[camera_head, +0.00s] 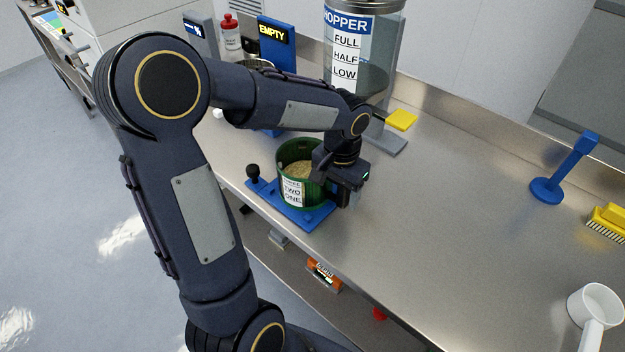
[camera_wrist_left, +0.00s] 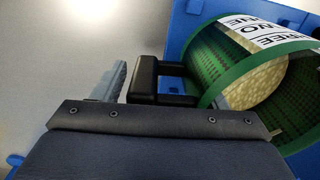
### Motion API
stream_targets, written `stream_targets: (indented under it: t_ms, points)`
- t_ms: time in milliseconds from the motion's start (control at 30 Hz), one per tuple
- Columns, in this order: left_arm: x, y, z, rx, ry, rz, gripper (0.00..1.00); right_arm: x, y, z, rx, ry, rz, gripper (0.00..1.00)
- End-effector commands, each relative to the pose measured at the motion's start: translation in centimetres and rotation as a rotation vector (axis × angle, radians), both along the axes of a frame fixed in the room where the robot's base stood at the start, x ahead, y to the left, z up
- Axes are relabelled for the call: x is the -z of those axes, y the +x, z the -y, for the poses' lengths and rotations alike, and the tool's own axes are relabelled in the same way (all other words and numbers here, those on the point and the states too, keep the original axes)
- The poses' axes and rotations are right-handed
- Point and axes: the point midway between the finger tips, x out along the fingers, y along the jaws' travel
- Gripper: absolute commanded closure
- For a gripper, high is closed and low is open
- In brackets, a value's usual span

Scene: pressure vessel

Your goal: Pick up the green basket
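The green basket (camera_head: 293,160) is a round green container with a white label and pale grainy contents. It stands on a blue base plate (camera_head: 322,215) at the bench's front edge. My left gripper (camera_head: 347,190) is at its right side. In the left wrist view the basket (camera_wrist_left: 205,95) lies on the right, and its black handle (camera_wrist_left: 145,80) sticks out in front of the gripper. One grey finger (camera_wrist_left: 108,82) shows left of the handle with a slim gap. My right gripper is out of view.
A clear hopper (camera_head: 365,50) stands behind the arm, with a blue EMPTY sign (camera_head: 276,42) to its left. A blue stand (camera_head: 548,188), yellow brush (camera_head: 610,218) and white scoop (camera_head: 594,304) are at the right. The bench (camera_head: 450,220) between is clear.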

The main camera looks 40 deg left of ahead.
Motion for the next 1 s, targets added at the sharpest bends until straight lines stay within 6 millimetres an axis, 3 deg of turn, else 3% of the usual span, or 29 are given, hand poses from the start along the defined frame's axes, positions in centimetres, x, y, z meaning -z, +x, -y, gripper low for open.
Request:
stream_targets:
  t_ms: [33, 400, 767, 967, 1000]
  points:
    - [0.0, 0.0, 0.0, 0.0, 0.0, 0.0, 0.4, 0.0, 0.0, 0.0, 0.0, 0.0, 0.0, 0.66]
    - [-0.1, 0.0, 0.0, 0.0, 0.0, 0.002, 0.85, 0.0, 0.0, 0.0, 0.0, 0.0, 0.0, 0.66]
    - [-0.8, 0.1, 0.0, -0.001, 0.001, 0.004, 0.85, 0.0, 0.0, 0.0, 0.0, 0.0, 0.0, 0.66]
    - [-3.6, 0.1, 0.0, -0.001, 0.001, 0.009, 0.85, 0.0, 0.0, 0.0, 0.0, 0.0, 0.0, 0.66]
    - [-4.1, -0.1, 0.8, 0.003, 0.0, 0.008, 0.85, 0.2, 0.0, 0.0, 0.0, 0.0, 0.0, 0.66]
